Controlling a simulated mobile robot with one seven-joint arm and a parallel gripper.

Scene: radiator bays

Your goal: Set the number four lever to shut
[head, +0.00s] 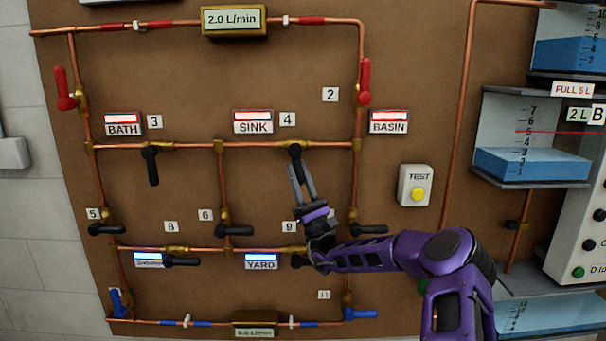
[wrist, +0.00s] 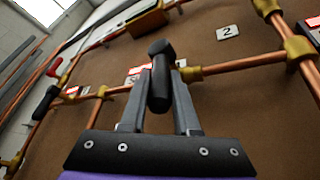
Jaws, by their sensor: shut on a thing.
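The number four lever (head: 295,151) is black and sits on a brass valve in the middle copper pipe, just below the label 4 (head: 287,119). Its handle hangs down, across the pipe's run, and is partly hidden by my fingers in the head view. My gripper (head: 302,182) reaches up from below and is shut on the handle. In the wrist view the black handle (wrist: 159,82) stands between the two grey fingers of my gripper (wrist: 160,98), with its rounded top above them.
The number three lever (head: 152,165) hangs down to the left on the same pipe. A red lever (head: 365,80) is up by label 2. A lever (head: 370,230) lies sideways near my forearm. The TEST box (head: 416,186) is to the right.

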